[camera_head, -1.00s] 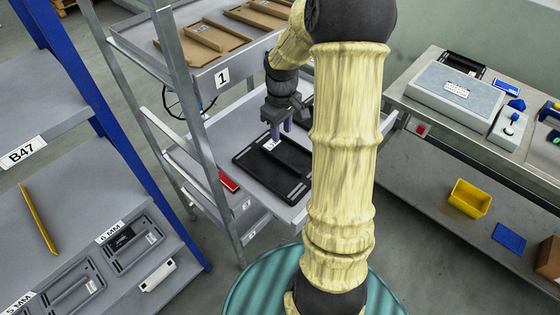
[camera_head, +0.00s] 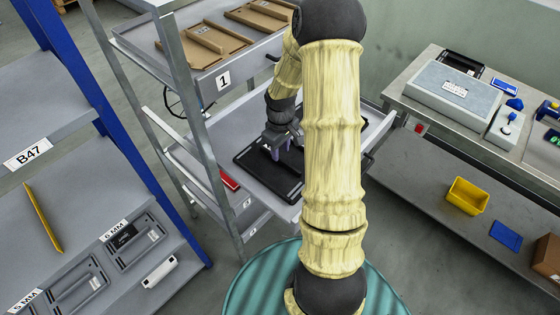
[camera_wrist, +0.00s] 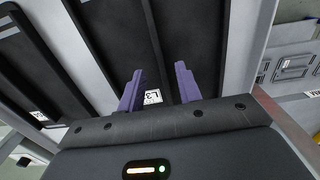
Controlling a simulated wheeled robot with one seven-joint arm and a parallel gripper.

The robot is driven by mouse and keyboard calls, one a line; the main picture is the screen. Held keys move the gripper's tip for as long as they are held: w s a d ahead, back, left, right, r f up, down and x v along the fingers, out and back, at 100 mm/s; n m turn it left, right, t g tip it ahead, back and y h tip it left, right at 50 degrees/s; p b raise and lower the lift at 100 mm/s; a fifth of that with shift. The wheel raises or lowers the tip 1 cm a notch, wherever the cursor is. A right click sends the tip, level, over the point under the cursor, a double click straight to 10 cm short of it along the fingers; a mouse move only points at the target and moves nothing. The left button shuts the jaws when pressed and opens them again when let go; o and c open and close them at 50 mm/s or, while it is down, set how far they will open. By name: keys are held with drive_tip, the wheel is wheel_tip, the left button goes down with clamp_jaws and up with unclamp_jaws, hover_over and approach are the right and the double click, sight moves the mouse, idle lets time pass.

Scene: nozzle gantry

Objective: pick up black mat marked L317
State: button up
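A black mat (camera_head: 252,170) lies on the middle shelf of the grey rack. In the wrist view the mat (camera_wrist: 105,35) has a raised strip down its middle and a small white label (camera_wrist: 153,97). The label shows upside down and reads "L3", with the rest cut off. My gripper (camera_head: 277,150) is over the mat, with my arm covering the mat's right part. In the wrist view my gripper (camera_wrist: 159,80) has its two purple fingers apart, one on each side of the label and strip, with nothing held. I cannot tell whether the fingertips touch the mat.
Another black mat (camera_wrist: 25,65) lies to the left in the wrist view. A red object (camera_head: 229,181) sits at the shelf's left edge. The upper shelf (camera_head: 240,60) holds brown trays. A rack post (camera_head: 190,100) stands left of the mat. The workbench (camera_head: 400,90) is at right.

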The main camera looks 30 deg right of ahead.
sight(280, 158)
drive_tip(key=shift+f+p, duration=0.5)
drive_tip(key=shift+f, duration=1.3)
clamp_jaws()
